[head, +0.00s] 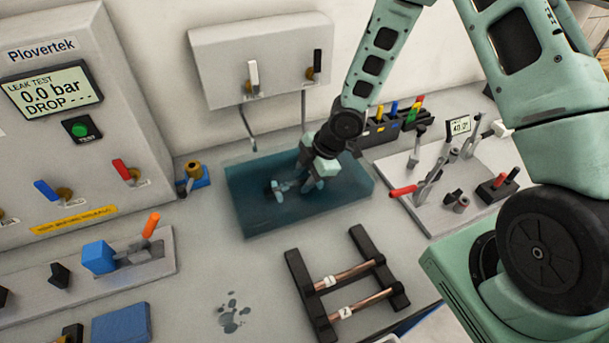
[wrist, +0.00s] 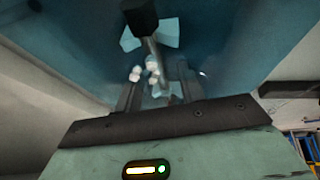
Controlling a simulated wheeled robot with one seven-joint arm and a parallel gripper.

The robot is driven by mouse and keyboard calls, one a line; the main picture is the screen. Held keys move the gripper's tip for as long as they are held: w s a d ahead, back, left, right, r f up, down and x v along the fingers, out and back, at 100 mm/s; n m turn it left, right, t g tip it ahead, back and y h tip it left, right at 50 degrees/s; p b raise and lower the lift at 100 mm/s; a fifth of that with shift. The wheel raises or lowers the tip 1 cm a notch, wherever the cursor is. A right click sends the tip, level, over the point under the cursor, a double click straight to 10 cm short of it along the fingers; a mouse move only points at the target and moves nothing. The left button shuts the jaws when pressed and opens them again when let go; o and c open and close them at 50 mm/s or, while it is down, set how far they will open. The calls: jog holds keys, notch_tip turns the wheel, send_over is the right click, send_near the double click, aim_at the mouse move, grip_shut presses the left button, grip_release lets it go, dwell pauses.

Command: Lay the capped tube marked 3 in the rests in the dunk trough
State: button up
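The dunk trough (head: 252,205) is a dark blue, water-filled basin in the middle of the bench. My gripper (head: 298,186) reaches down into it. In the wrist view a tube (wrist: 155,62) with a black end (wrist: 140,14) lies in the trough, over pale blue rests (wrist: 166,32). The fingers (wrist: 158,88) stand apart on either side of the tube, with visible gaps. In the head view the tube is mostly hidden by the gripper and blurred by the water. I cannot read a number on it.
A black rack (head: 312,300) in front of the trough holds two copper tubes, the nearer tagged 2 (head: 345,312). A clamp plate (head: 430,212) stands at right, the leak tester (head: 60,105) at left, and a wall panel (head: 225,65) with levers behind. Wet spots (head: 233,312) mark the bench.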

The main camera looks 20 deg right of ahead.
jog(key=p+v, duration=0.6)
jog(key=v, duration=1.1)
jog(key=shift+r, duration=0.25)
